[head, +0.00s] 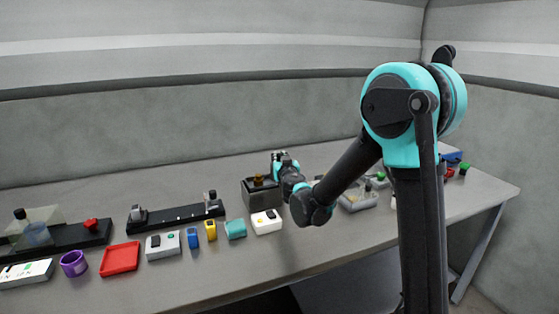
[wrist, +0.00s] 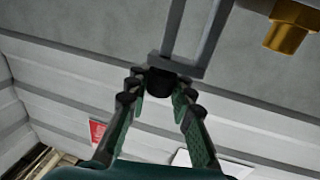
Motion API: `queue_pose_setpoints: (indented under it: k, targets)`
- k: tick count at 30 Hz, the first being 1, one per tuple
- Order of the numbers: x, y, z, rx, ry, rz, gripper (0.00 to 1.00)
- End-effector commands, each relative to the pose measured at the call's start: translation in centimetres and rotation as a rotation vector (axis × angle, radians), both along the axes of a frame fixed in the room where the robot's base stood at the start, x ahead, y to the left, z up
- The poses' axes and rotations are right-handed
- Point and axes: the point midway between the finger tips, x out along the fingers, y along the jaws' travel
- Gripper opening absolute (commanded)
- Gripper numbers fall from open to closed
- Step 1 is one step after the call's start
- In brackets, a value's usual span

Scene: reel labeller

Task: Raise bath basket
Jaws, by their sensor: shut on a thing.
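My gripper (head: 282,160) is at the dark box-shaped bath (head: 262,196) near the middle of the table in the head view. In the wrist view, my gripper's fingers (wrist: 159,90) are closed around a black knob (wrist: 160,78) on a grey bar frame (wrist: 193,50), which looks like the basket's handle. A brass hexagonal part (wrist: 290,27) shows beside the frame at the upper right. A brass piece (head: 258,180) also shows at the top of the bath in the head view. The basket's body is hidden, so I cannot tell its height in the bath.
In front of the bath are a white box (head: 266,222) and a teal block (head: 235,229). A black rail (head: 176,217), a red tray (head: 120,259) and a purple ring (head: 74,264) lie to the left. A grey device (head: 358,200) stands right of my forearm.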

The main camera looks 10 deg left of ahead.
Motion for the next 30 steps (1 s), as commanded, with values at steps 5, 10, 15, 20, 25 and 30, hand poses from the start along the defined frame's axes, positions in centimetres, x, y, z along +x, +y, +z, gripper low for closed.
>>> queue_pose_setpoints:
  k: [5,10,15,20,25,30]
  targets:
    - [0.0,0.0,0.1,-0.002,-0.002,0.000,0.31]
    - [0.0,0.0,0.1,-0.002,-0.002,0.000,0.44]
    - [0.0,0.0,0.0,-0.001,0.000,0.000,0.44]
    - [-0.6,-0.2,0.0,-0.001,0.000,0.001,0.44]
    - [-3.0,-1.0,0.1,-0.001,0.000,0.001,0.44]
    - [-6.4,-2.3,0.1,-0.001,0.000,0.002,0.44]
